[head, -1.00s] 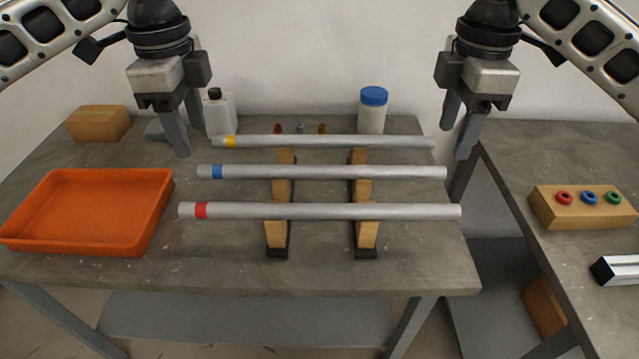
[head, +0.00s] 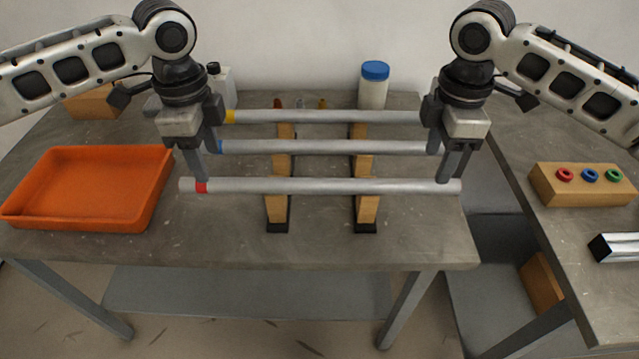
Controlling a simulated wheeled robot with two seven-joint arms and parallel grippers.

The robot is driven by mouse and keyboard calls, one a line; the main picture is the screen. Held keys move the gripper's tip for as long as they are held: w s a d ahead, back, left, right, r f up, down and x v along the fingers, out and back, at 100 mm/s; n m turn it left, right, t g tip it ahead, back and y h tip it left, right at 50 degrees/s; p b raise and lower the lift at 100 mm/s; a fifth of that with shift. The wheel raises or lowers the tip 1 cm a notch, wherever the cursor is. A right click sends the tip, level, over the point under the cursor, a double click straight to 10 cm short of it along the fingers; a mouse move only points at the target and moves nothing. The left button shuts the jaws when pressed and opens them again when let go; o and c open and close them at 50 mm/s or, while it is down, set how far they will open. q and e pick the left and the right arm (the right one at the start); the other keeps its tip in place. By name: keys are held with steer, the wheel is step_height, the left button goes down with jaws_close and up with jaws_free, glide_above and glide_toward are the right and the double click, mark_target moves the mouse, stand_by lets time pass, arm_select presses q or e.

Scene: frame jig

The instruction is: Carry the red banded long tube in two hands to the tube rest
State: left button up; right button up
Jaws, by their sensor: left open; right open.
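The red banded long tube (head: 320,186) is grey with a red band near its left end. It lies level across two wooden supports, nearest of three parallel tubes. My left gripper (head: 203,180) is open, its fingertips at the tube near the red band. My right gripper (head: 446,180) is open, its fingertips at the tube near its right end. I cannot tell whether the fingers touch it. The blue banded tube (head: 320,147) and yellow banded tube (head: 310,116) lie behind it, partly hidden by my grippers. I cannot tell which thing is the tube rest.
An orange tray (head: 90,225) stands at left. A blue-lidded jar (head: 373,88), a white bottle (head: 227,88) and a wooden block (head: 92,104) stand at the back. On the right table are a block with coloured rings (head: 588,186) and a metal bar (head: 618,247). A gap separates the tables.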

mark_target(214, 180)
arm_select(q)
step_height(214, 180, down, 6)
steer(key=shift+r, duration=0.1)
arm_select(e)
step_height(214, 180, down, 6)
steer(key=shift+r, duration=0.1)
arm_select(q)
jaws_close()
arm_select(e)
jaws_close()
